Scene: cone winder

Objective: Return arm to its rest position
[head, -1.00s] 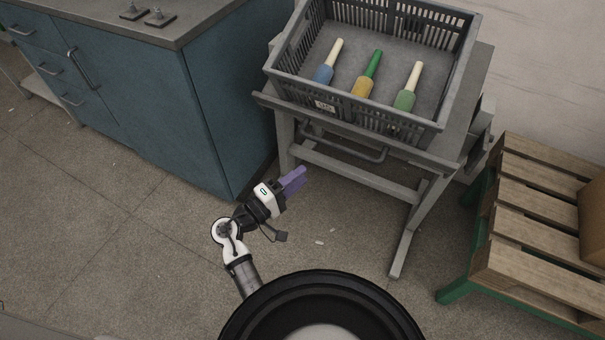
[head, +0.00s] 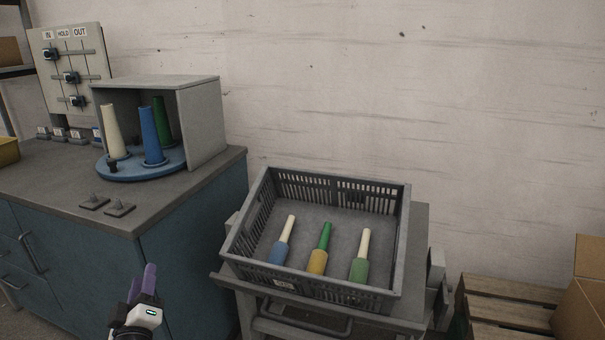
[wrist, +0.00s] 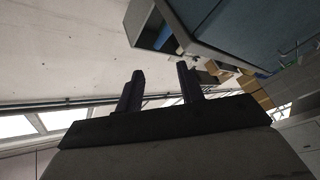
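My gripper (head: 143,281) is at the lower left of the head view, in front of the blue cabinet and left of the crate. Its two purple fingers point up. In the wrist view the fingers (wrist: 160,90) stand apart with a clear gap and nothing between them. The gripper is open and empty. It touches none of the cones or the crate. Most of my arm is below the head view's edge.
A grey crate (head: 398,235) on a stand holds three cones with coloured yarn. The cabinet (head: 190,270) carries a grey box (head: 205,120) with a blue turntable (head: 172,173) bearing three cones, and a lever panel (head: 85,50). A wooden pallet (head: 500,310) stands right.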

